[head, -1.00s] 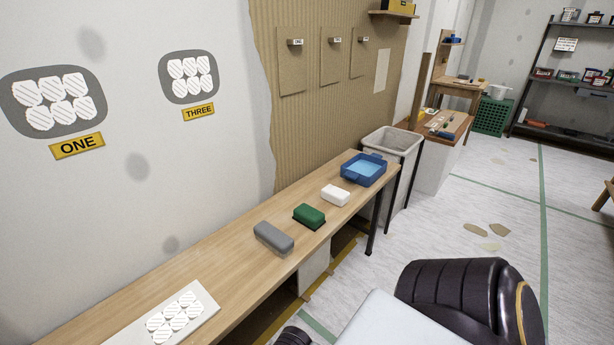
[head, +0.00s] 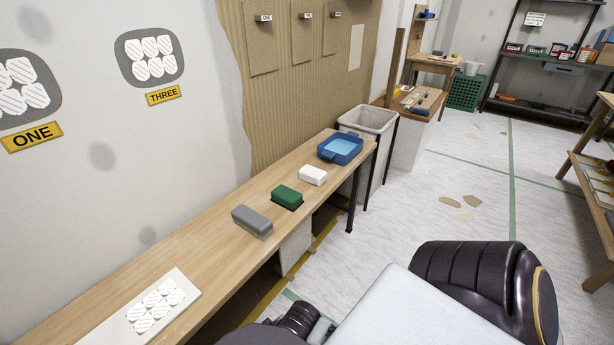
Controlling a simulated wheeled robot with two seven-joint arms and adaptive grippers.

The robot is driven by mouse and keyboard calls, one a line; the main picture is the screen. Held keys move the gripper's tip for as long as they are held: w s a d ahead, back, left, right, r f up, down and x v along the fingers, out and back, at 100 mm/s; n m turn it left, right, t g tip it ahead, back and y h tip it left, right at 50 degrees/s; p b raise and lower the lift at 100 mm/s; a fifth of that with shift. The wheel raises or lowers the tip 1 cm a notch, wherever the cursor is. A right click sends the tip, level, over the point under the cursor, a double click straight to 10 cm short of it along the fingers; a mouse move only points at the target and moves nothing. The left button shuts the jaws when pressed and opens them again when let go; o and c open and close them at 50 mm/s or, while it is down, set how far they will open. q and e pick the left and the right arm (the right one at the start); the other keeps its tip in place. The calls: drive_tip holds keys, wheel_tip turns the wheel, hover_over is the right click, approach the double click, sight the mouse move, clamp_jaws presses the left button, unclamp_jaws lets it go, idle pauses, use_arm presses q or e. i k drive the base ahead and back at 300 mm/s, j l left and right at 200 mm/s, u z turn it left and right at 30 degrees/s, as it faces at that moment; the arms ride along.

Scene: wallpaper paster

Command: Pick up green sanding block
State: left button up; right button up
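The green sanding block (head: 287,196) lies on the long wooden table (head: 190,250), near its front edge. It sits between a grey block (head: 252,221) on its left and a white block (head: 312,175) on its right, apart from both. Neither gripper shows in the head view. Dark parts of my own body show at the bottom, away from the block.
A blue tray (head: 340,148) stands at the table's far end, and a white panel with several striped pieces (head: 155,305) lies at the near end. A grey bin (head: 368,122) stands beyond the table. Open floor (head: 420,215) lies to the right.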

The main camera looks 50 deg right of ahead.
sight(287, 198)
drive_tip(key=l+z, duration=0.1)
drive_tip(key=z, duration=0.3)
drive_tip(key=l+z, duration=0.1)
drive_tip(key=z, duration=0.25)
drive_tip(key=l+z, duration=0.1)
drive_tip(key=z, duration=0.3)
drive_tip(key=k, duration=0.05)
